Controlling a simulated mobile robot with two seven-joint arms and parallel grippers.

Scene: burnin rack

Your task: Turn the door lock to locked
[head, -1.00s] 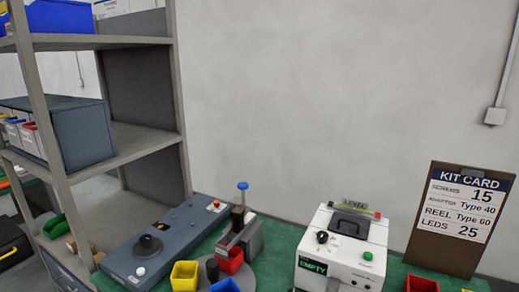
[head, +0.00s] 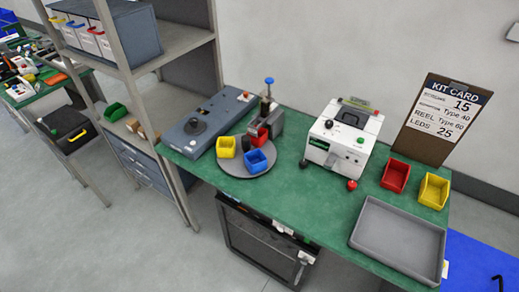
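A dark cabinet (head: 262,246) with a framed front stands under the green table. Small white labels (head: 283,228) sit along its top edge. A dark handle-like part (head: 299,272) shows near its right edge, below another white label (head: 306,257). I cannot tell whether this part is the door lock, or how a lock is turned. The cabinet's lower part is cut off by the frame. Neither of my grippers is in view.
The green table (head: 318,205) holds a dial box (head: 208,122), a turntable (head: 232,168) with bins, a white machine (head: 342,140), a kit card board (head: 440,118) and a grey tray (head: 398,241). A shelf rack (head: 176,55) stands left. Floor at lower left is clear.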

